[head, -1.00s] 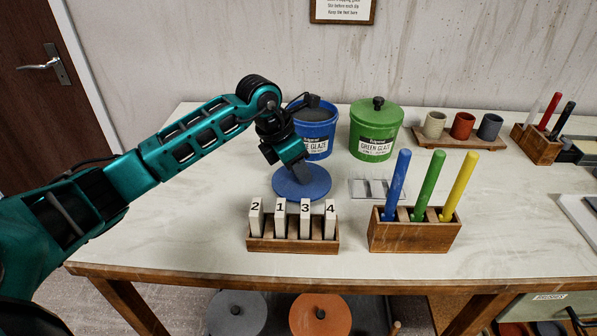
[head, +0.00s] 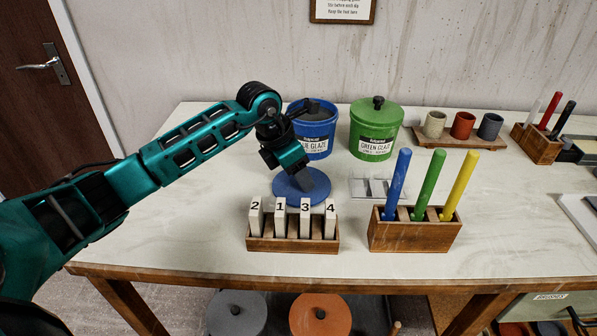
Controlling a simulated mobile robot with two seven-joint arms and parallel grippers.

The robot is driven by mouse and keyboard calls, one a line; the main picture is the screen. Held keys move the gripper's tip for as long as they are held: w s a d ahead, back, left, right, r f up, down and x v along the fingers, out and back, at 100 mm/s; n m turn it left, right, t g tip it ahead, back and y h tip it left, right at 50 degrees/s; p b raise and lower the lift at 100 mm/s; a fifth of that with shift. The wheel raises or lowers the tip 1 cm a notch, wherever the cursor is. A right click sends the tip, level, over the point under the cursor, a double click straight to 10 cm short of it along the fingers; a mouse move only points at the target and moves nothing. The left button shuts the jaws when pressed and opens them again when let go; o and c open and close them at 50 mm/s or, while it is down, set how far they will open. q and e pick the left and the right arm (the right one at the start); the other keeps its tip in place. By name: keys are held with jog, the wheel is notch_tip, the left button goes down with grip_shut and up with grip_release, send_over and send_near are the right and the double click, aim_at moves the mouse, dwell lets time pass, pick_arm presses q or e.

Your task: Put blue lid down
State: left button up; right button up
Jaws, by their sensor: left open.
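The blue lid (head: 287,187) is a round blue disc lying flat on the table, just behind the numbered block rack. My left gripper (head: 306,186) points down over the lid; it is open, and its fingers hide part of the lid and its knob. The blue glaze bucket (head: 318,131) stands behind the gripper without a lid, with dark contents showing at its top. My right gripper is not in view.
A green glaze bucket (head: 376,137) with its lid on stands to the right. A wooden rack of numbered blocks (head: 293,245) and a holder with coloured rods (head: 415,238) stand in front. A small metal tray (head: 358,191) lies close on the lid's right. The table's left is clear.

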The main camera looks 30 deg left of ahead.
pick_arm(q)
jog(key=v, duration=1.2)
jog(key=shift+s+r, duration=0.1)
